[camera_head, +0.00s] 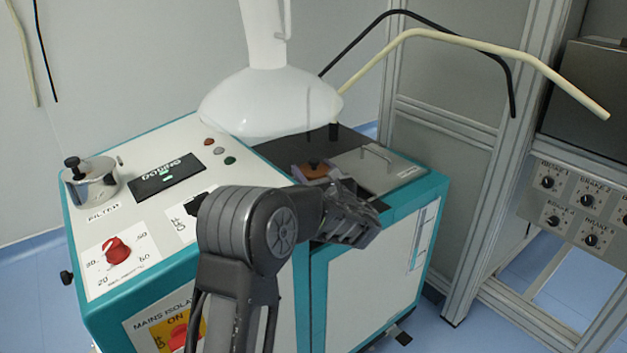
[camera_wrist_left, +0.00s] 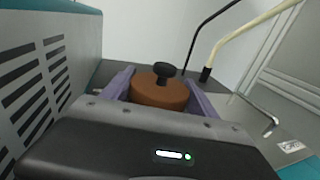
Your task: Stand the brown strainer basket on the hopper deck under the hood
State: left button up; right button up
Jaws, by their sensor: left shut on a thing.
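The brown strainer basket (camera_head: 313,170) is round with a black knob on top. My left gripper (camera_head: 325,181) is shut on it, and the basket looks upright. In the left wrist view the basket (camera_wrist_left: 158,93) sits between the two purple-grey fingers. Its underside is hidden, so I cannot tell whether it touches the deck. The dark hopper deck (camera_head: 345,139) lies beyond and around the basket. The white translucent hood (camera_head: 265,98) hangs over the deck's back left part, up and left of the basket in the head view. My right gripper is not in view.
A grey lid with a handle (camera_head: 378,169) lies right of the basket. A control panel with a filter pot (camera_head: 91,180) and red knob (camera_head: 116,250) is at left. A black hose (camera_head: 440,28) and a cream hose (camera_head: 480,45) arch behind. The vented cabinet side (camera_wrist_left: 48,75) rises close by.

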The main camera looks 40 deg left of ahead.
pick_arm(q)
jog(key=shift+f, duration=1.2)
jog(key=shift+f, duration=0.1)
jog(key=o, duration=1.7)
jog(key=shift+c, duration=0.2)
jog(key=shift+d, duration=0.1)
jog(key=v, duration=1)
jog(key=shift+d, duration=0.2)
jog(key=shift+v, duration=0.8)
